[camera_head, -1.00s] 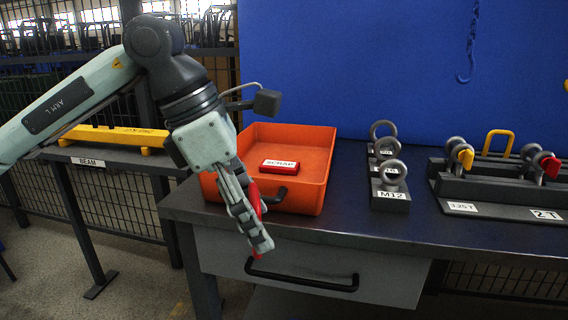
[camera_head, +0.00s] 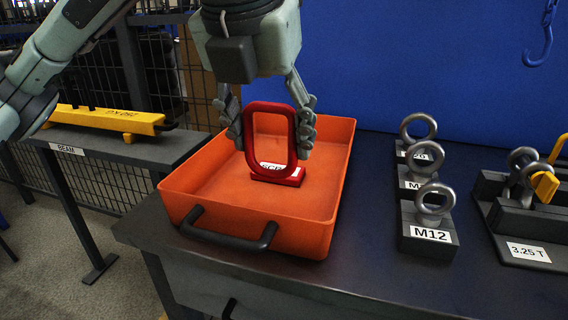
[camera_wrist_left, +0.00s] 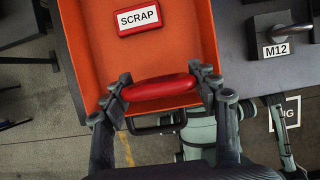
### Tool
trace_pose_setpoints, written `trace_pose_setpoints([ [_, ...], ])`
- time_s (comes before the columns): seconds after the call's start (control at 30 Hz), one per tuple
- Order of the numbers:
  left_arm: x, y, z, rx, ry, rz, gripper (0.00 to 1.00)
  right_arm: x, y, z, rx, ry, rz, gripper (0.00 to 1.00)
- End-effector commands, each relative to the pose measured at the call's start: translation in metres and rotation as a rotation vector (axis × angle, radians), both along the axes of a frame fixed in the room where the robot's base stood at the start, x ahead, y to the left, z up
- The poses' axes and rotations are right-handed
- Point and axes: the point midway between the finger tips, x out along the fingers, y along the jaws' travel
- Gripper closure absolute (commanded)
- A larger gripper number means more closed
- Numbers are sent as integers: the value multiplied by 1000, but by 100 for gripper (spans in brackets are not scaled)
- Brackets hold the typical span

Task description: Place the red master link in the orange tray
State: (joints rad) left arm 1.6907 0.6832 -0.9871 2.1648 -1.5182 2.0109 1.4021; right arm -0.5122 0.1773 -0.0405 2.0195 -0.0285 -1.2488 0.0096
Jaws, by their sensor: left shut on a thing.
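The red master link (camera_head: 247,128) is an oblong ring, held upright between the fingers of my left gripper (camera_head: 270,122). The left gripper is shut on it, with one finger on each side. In the head view the link shows over the orange tray (camera_head: 180,192), in front of the red SCRAP block (camera_head: 285,178). In the left wrist view the link (camera_wrist_left: 160,87) is seen edge-on between the fingertips (camera_wrist_left: 160,92), above the handle side of the tray (camera_wrist_left: 90,60). The SCRAP block (camera_wrist_left: 139,19) lies on the tray floor. I cannot tell the link's exact height. My right gripper is not seen.
Grey eyebolts in blocks, one marked M12 (camera_head: 430,235), stand right of the tray on the dark bench (camera_head: 370,245). A shackle rack marked 3.25 T (camera_head: 525,252) is further right. A yellow beam (camera_head: 105,119) lies on a stand at left. A blue hook (camera_head: 540,45) hangs behind.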

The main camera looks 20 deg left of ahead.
Motion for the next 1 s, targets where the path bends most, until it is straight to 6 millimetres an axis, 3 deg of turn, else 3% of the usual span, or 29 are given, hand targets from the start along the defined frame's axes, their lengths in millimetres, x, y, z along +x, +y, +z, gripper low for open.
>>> trace_pose_setpoints([
  [0.1,26,-1,-15,0,4,2,76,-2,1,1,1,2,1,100],
  [0.3,53,-2,-31,0,1,0,76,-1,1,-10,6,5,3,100],
  [0.47,56,-1,-39,0,0,-1,76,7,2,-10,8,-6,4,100],
  [0.7,56,-1,-71,1,1,-2,76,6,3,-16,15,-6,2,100],
  [1.0,56,-2,-74,-2,-2,-2,76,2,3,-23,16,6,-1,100],
])
